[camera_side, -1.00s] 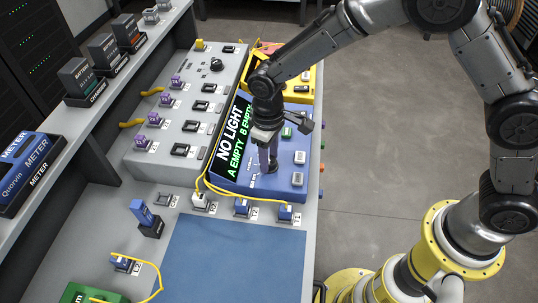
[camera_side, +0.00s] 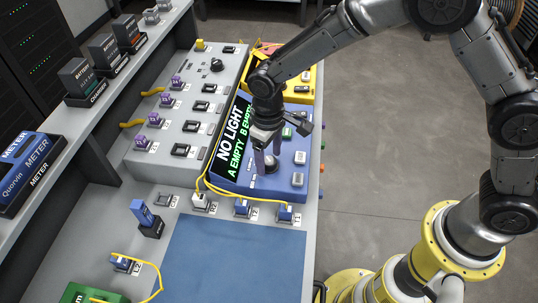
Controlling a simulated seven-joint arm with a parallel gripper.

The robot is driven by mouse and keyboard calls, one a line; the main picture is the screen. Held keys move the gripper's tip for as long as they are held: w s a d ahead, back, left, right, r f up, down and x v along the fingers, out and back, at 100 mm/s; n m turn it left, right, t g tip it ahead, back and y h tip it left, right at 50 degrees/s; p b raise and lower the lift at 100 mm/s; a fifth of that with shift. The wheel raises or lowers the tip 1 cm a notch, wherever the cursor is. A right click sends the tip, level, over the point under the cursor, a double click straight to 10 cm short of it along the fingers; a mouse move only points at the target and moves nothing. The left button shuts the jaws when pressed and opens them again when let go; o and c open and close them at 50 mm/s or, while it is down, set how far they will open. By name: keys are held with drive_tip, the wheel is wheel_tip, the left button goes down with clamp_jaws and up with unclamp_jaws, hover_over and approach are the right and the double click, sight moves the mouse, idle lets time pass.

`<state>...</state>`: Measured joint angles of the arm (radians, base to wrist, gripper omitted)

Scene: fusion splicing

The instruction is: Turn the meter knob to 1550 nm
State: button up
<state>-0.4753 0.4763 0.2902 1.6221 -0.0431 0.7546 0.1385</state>
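The meter is a blue box (camera_side: 238,181) with a tilted black screen (camera_side: 231,138) reading "NO LIGHT", "A EMPTY", "B EMPTY". Its dark round knob (camera_side: 270,168) shows on the front part of the top face, just under my gripper (camera_side: 268,157). The gripper points down at the knob, with its two fingers spread apart and nothing visibly held between them. One finger partly covers the knob, so I cannot tell whether they touch. The knob's pointer and wavelength marks are too small to read.
Grey buttons (camera_side: 299,158) line the meter's right side. Yellow cables (camera_side: 203,179) loop past its front left corner to plugs at its front edge. A grey panel (camera_side: 166,172) with purple connectors stands left, a yellow device (camera_side: 305,90) behind. The blue mat (camera_side: 236,260) in front is clear.

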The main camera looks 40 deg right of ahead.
sight(268, 162)
wheel_tip(268, 162, up, 14)
drive_tip(key=shift+a, duration=0.2)
idle(0.5)
drive_tip(key=shift+s+f, duration=0.1)
